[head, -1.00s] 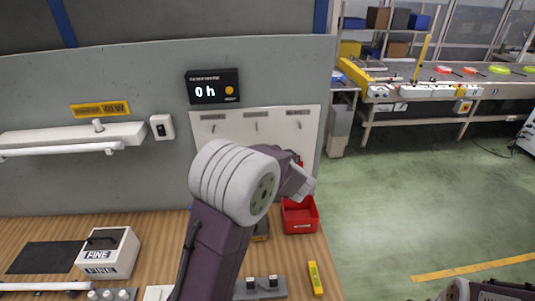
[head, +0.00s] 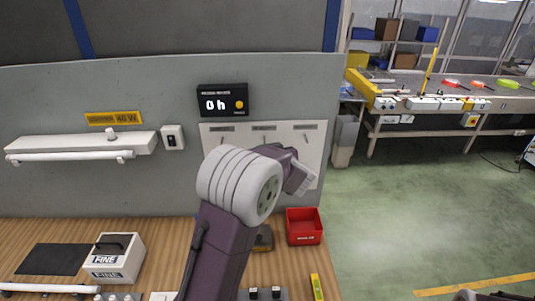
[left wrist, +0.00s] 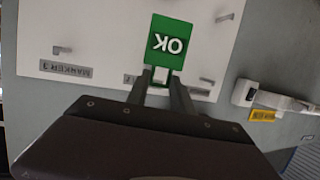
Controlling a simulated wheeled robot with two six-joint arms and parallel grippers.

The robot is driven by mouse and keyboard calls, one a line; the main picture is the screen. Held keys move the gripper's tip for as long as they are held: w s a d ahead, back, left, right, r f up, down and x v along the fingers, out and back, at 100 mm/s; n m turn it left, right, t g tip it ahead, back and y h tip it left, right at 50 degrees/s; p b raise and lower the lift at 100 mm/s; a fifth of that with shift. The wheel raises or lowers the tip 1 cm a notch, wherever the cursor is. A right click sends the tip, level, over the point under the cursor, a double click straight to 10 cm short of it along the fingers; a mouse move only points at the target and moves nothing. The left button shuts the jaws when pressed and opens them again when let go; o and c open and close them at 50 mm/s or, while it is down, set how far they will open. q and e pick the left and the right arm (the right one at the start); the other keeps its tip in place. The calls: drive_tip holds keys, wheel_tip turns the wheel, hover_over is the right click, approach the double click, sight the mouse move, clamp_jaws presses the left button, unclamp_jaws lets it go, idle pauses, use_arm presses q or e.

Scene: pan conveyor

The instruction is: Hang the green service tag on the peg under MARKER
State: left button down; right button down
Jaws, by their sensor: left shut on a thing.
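The green service tag (left wrist: 172,34), printed OK, shows upside down in the left wrist view. My left gripper (left wrist: 160,88) is shut on its lower end in that picture. The white peg board (head: 310,160) is on the grey wall and carries three labels with small pegs. In the left wrist view, the MARKER 3 label (left wrist: 66,69) appears upside down left of the tag, with a peg (left wrist: 62,49) near it. Another label is partly covered by my fingers. In the head view my left wrist covers the board's lower middle and hides the tag.
A red bin (head: 304,226) stands at the bench's right end, below the board. A display reading 0 h (head: 222,101) is above the board. A switch box (head: 172,137) and lamp bar (head: 80,146) are left of it. A FINE box (head: 115,258) stands on the bench.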

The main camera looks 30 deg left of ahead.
use_arm(q)
drive_tip(key=shift+w+a+f, duration=0.1)
drive_tip(key=shift+w+a, duration=0.15)
drive_tip(key=shift+w, duration=0.35)
drive_tip(key=shift+w+a, duration=0.2)
drive_tip(key=shift+w, duration=0.4)
drive_tip(key=shift+w+d+p+x, duration=0.15)
drive_tip(key=shift+p+x, duration=0.2)
drive_tip(key=shift+x, duration=0.7)
drive_tip(key=shift+w+d+p+x, duration=0.1)
drive_tip(key=shift+w+p+x, duration=0.15)
drive_tip(key=shift+x, duration=0.8)
drive_tip(key=shift+s, duration=0.1)
drive_tip(key=c, duration=1)
unclamp_jaws()
drive_tip(key=shift+c, duration=0.2)
drive_tip(key=shift+d, duration=0.1)
